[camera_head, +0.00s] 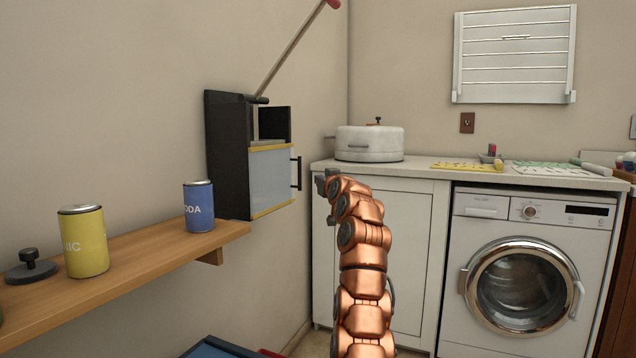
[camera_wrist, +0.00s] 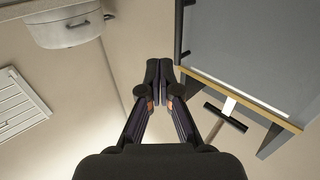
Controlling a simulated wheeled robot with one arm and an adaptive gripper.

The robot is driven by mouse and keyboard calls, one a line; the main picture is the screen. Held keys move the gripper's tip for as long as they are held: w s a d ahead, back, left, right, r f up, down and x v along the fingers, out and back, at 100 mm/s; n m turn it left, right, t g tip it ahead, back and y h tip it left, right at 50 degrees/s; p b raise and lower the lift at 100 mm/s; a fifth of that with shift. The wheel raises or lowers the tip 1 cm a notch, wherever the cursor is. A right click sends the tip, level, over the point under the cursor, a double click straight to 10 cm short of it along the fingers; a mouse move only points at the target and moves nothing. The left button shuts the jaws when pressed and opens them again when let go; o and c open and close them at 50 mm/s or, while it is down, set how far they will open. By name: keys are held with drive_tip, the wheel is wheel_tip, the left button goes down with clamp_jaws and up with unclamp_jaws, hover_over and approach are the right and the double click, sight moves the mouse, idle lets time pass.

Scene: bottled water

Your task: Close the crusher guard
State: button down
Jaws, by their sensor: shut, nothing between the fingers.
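The can crusher (camera_head: 228,150) is a dark unit on the left wall, with a long lever (camera_head: 297,48) raised up to the right and ending in a red knob. Its guard (camera_head: 271,182) is a pale grey panel with yellow edges. A black bar handle (camera_head: 297,173) stands at its right side. I cannot tell how far open the guard is.
A wooden shelf (camera_head: 150,247) at left holds a yellow can (camera_head: 83,241), a blue soda can (camera_head: 199,206) and a dark lidded knob piece (camera_head: 30,268). A white pot (camera_head: 369,143) stands on the counter behind my arm. A washing machine (camera_head: 527,260) is at right.

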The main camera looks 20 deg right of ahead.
drive_tip(key=shift+s+d+r, duration=0.1)
drive_tip(key=shift+s+d, duration=0.15)
drive_tip(key=shift+s, duration=0.7)
drive_tip(key=shift+s+d, duration=0.2)
drive_tip(key=shift+s, duration=0.75)
